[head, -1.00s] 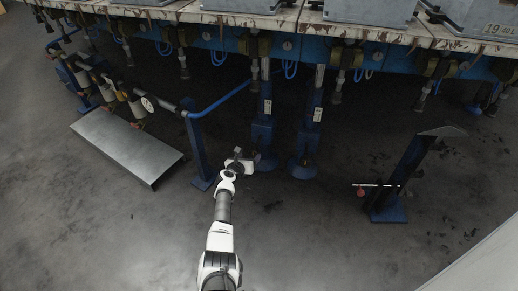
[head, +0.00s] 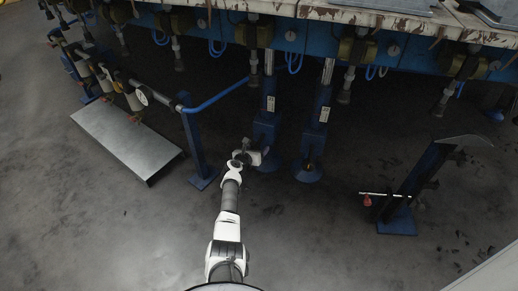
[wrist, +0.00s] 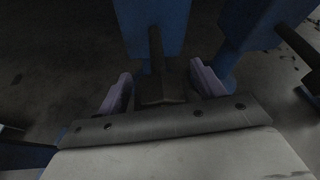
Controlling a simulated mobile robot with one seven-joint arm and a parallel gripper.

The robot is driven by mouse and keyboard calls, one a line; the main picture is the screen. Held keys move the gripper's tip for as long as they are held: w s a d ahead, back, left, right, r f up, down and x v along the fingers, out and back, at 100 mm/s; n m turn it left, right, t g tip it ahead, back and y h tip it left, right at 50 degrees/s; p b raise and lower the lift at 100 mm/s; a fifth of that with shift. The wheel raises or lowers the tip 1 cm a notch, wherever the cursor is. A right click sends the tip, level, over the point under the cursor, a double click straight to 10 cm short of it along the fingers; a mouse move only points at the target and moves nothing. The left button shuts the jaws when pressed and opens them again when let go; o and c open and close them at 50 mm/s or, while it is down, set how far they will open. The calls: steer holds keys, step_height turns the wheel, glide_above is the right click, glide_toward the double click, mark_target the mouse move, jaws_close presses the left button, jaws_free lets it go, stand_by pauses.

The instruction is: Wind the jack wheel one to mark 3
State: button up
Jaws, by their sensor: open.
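Two blue jack columns stand under the mould table in the head view, a left one (head: 267,125) and a right one (head: 314,130), each with a scale plate. My gripper (head: 262,154) is at the lower front of the left column. In the wrist view, my open gripper (wrist: 160,86) has a pale finger on each side of a dark bar (wrist: 156,50) in front of the blue column (wrist: 150,18). The fingers look apart from the bar. No wheel rim or mark can be made out, and the left column's foot is partly hidden.
The mould table (head: 330,12) overhangs the columns, with hanging fittings and blue hoses. A blue post (head: 194,145) with a rail and a grey metal plate (head: 125,140) are at left. A blue stand (head: 408,190) with a rod is at right. The front floor is clear.

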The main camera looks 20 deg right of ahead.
steer(key=shift+w+d, duration=0.1)
steer(key=c, duration=1)
steer(key=shift+r+m, duration=0.1)
steer(key=shift+m, duration=0.2)
